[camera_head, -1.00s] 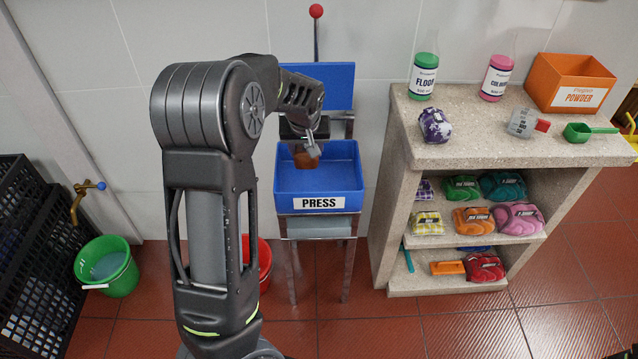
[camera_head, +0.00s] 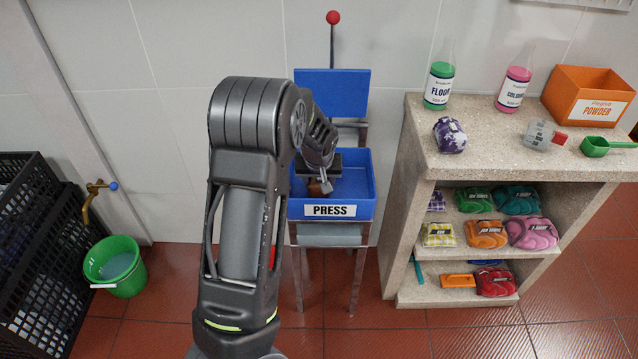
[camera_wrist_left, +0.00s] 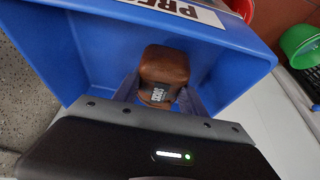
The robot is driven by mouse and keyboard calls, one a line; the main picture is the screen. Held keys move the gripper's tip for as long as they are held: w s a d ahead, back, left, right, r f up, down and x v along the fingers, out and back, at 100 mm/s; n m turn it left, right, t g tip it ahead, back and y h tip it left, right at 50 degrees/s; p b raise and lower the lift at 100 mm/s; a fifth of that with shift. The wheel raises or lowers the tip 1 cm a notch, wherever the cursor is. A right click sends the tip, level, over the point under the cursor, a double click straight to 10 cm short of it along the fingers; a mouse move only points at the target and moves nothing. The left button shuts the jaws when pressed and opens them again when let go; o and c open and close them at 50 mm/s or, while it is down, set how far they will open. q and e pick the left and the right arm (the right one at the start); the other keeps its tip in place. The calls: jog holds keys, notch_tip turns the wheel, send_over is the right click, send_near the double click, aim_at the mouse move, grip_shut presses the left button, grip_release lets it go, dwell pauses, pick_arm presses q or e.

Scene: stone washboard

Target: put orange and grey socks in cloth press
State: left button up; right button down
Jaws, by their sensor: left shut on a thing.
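The cloth press (camera_head: 330,211) is a blue open tray labelled PRESS, with a blue back plate (camera_head: 332,95) and a red-knobbed lever. My left gripper (camera_head: 322,187) is inside the tray and shut on a brown-orange sock bundle (camera_head: 314,188). In the left wrist view the bundle (camera_wrist_left: 164,68), with a dark label, sits between the fingers (camera_wrist_left: 163,97), within the blue tray walls (camera_wrist_left: 95,45). I cannot tell whether it touches the tray floor. I cannot pick out grey socks for certain. My right gripper is out of view.
A stone shelf unit (camera_head: 410,190) stands right of the press, with several cloth bundles (camera_head: 485,233) on its shelves. On top are two bottles (camera_head: 438,85), a purple bundle (camera_head: 449,135), an orange powder box (camera_head: 590,95) and a green scoop (camera_head: 597,146). A green bucket (camera_head: 122,270) stands left.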

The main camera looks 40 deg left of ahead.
pick_arm(q)
jog(key=shift+f, duration=0.5)
jog(key=shift+f, duration=0.15)
jog(key=o, duration=1.4)
jog(key=shift+r, duration=0.25)
jog(key=p+v, duration=0.1)
jog(key=v, duration=1)
jog(key=shift+s+d+r+p, duration=0.1)
jog(key=shift+s+r+p, duration=0.1)
jog(key=shift+r+p, duration=0.15)
